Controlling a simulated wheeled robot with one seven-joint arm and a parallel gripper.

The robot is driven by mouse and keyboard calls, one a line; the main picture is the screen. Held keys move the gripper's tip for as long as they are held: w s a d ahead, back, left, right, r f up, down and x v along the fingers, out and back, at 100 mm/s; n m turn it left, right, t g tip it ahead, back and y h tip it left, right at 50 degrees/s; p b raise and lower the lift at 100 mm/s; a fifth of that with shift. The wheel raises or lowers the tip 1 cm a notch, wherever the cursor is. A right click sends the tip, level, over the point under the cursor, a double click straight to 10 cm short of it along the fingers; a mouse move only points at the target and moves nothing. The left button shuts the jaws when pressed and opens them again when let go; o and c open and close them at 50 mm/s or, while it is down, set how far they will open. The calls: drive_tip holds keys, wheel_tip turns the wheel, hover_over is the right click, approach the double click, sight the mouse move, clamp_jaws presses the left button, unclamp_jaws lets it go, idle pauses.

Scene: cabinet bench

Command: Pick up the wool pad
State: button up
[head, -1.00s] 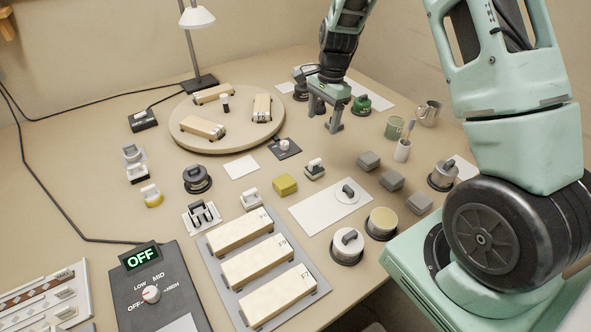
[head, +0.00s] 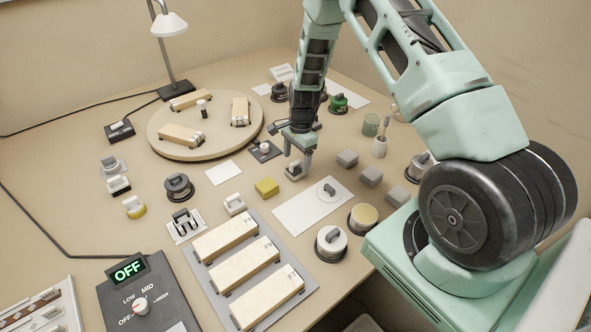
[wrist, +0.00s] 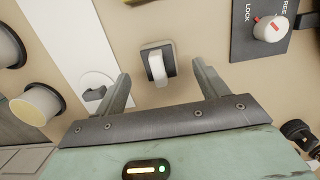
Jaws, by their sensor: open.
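A small dark block with a pale upright grip (head: 293,172) stands on the bench below my gripper; I take it for the wool pad, though its material cannot be told. In the wrist view the same block (wrist: 157,66) lies between and just beyond the fingertips, its pale grip facing the camera. My gripper (head: 299,164) is open and points down over it. In the wrist view my gripper (wrist: 160,85) shows a finger on each side, with nothing held. In the head view the fingers partly hide the block.
A yellow block (head: 267,187) stands to the left, and a small box with a knob (head: 265,150) behind. A white sheet (head: 297,215) with a round handled disc lies in front. Several grey blocks (head: 371,176) stand to the right. A turntable (head: 165,145) is at back left.

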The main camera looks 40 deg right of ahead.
sight(296, 162)
drive_tip(key=shift+s+a+f+p, duration=0.1)
drive_tip(key=shift+a+f+p, duration=0.1)
drive_tip(key=shift+f, duration=0.8)
drive_tip(key=shift+a+f+p, duration=0.15)
drive_tip(key=shift+f+p, duration=0.05)
drive_tip(key=shift+f, duration=0.8)
drive_tip(key=shift+c, duration=0.3)
drive_tip(key=c, duration=1)
drive_tip(key=shift+r, duration=0.1)
wheel_tip(296, 162, up, 10)
drive_tip(key=shift+f+b, duration=0.1)
drive_tip(key=shift+b, duration=0.7)
